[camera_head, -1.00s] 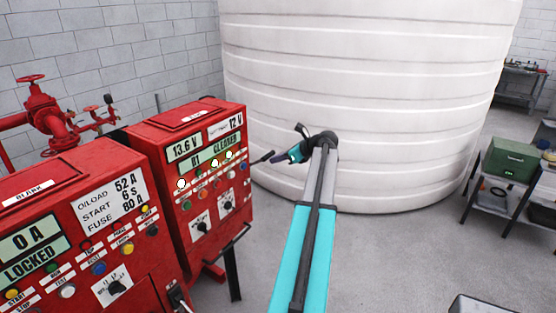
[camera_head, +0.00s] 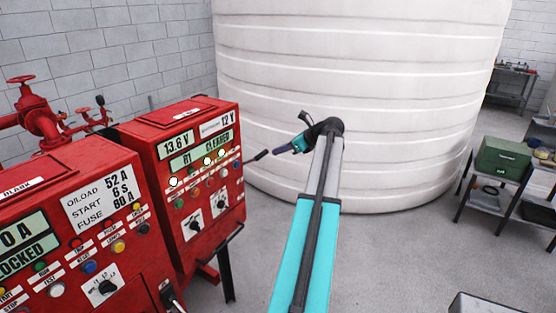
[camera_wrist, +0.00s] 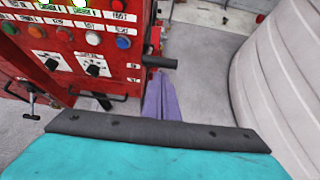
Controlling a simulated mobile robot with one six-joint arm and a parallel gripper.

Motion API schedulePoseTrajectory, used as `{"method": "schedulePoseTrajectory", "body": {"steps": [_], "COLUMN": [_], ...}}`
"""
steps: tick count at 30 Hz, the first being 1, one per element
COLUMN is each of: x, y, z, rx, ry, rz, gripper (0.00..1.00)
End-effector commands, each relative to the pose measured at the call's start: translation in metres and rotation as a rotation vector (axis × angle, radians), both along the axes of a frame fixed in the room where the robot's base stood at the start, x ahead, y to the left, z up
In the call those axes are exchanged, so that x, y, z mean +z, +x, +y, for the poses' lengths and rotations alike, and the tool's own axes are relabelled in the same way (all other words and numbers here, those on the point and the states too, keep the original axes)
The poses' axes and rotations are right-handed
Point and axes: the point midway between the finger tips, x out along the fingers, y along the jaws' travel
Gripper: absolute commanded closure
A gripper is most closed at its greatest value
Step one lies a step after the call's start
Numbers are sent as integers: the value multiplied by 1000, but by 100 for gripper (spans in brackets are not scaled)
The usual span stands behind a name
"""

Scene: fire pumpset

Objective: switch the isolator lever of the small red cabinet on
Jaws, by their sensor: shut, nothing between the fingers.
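The small red cabinet (camera_head: 180,165) stands at the middle left of the head view, with display strips, lamps, buttons and two rotary switches on its front. Its isolator lever (camera_head: 260,155) is a black bar sticking out from the right side. The lever also shows in the wrist view (camera_wrist: 160,62), roughly level, just beyond the fingertips. My gripper (camera_head: 279,150) is to the right of the lever, with its purple fingers pointing toward it. In the wrist view the fingers (camera_wrist: 162,97) are together and empty, close to the lever; I cannot tell whether they touch it.
A larger red cabinet (camera_head: 70,220) stands at the near left. Red pipework with a handwheel (camera_head: 40,115) is behind. A big white tank (camera_head: 350,70) fills the back. A black rail (camera_head: 228,242) juts below the small cabinet.

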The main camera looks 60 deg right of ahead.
Motion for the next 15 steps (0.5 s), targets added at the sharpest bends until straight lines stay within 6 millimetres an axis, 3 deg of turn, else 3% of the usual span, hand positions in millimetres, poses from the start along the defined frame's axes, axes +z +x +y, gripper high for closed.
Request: {"method": "schedulePoseTrajectory", "body": {"steps": [9,15], "x": [28,35], "y": [-6,-7], "z": [0,1], "rx": [-1,-1], "ry": [-1,1], "rz": [0,1], "gripper": [100,100]}}
